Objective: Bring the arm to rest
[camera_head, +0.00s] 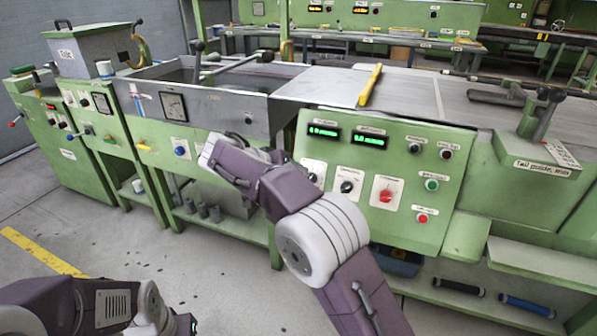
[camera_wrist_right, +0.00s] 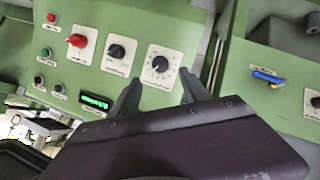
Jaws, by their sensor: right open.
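My right arm (camera_head: 330,235) reaches up from the bottom right in the head view, in front of the green extruder's control panel (camera_head: 400,160). In the right wrist view my right gripper (camera_wrist_right: 158,92) is open and empty, its two dark fingers apart. The fingers point toward the panel, just below a black dial (camera_wrist_right: 158,65) in the picture. I cannot tell whether they touch the panel. In the head view the fingertips cannot be made out. Parts of my left arm (camera_head: 70,305) show at the bottom left; its gripper is not in view.
The panel carries a red knob (camera_head: 386,195), black knobs, buttons and lit displays. A grey trough (camera_head: 200,105) lies behind the wrist, and a yellow bar (camera_head: 370,86) lies on the top. Open floor (camera_head: 130,270) lies at front left.

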